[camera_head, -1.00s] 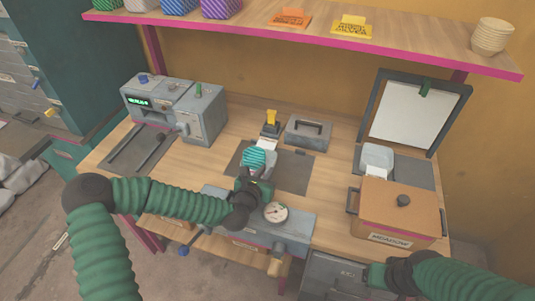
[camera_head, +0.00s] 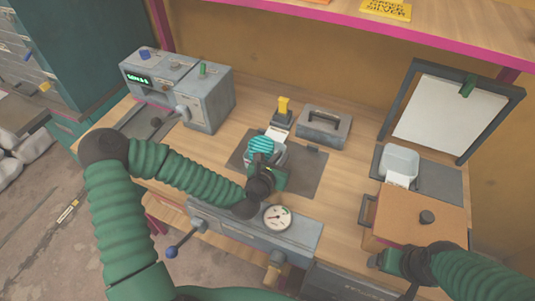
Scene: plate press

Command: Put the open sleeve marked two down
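A teal striped sleeve (camera_head: 262,146) is at the fingertips of my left gripper (camera_head: 264,160), over the dark grey mat (camera_head: 304,180) in the middle of the bench. Grey finger parts show on both sides of the sleeve, so the gripper looks shut on it. I cannot read a number on the sleeve, and its underside is hidden, so I cannot tell whether it touches the mat. My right gripper (camera_head: 384,262) is at the front left corner of the brown-lidded box (camera_head: 415,207); its fingers are too small and dark to read.
A grey machine with a green display (camera_head: 138,79) stands at left. A yellow-topped stand (camera_head: 283,112) and a grey handled block (camera_head: 324,126) are behind the mat. A gauge (camera_head: 277,217) is in front. A pale tub (camera_head: 399,162) and white board (camera_head: 450,118) are at right.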

